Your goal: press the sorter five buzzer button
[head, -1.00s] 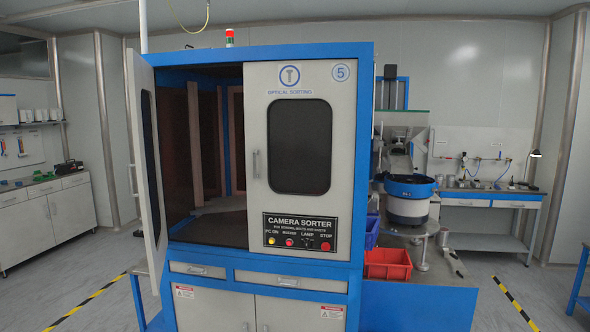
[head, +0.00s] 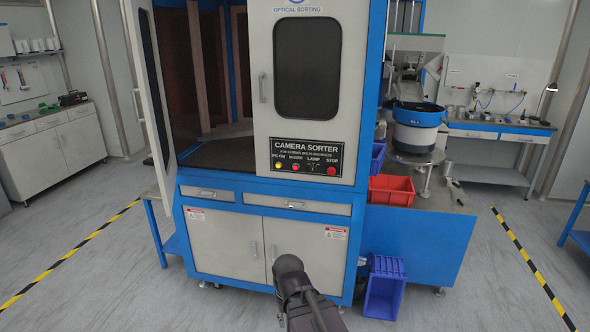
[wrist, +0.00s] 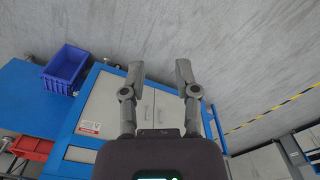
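The camera sorter (head: 334,105) is a blue-framed cabinet with pale doors ahead of me in the head view. Its black control panel (head: 307,150) is low on the right door. The buzzer button (head: 295,167) is a small red button, second from the left, between the yellow PC ON button (head: 278,166) and the lamp switch (head: 313,168). A larger red stop button (head: 331,171) is at the right. My gripper (wrist: 160,70) is open and empty in the wrist view, with the cabinet's lower doors behind it. It is apart from the panel.
The sorter's left door (head: 145,105) stands open. A red bin (head: 391,190) sits on the blue side table. A blue crate (head: 384,288) is on the floor right of the cabinet; a blue crate also shows in the wrist view (wrist: 66,69). Floor in front is clear.

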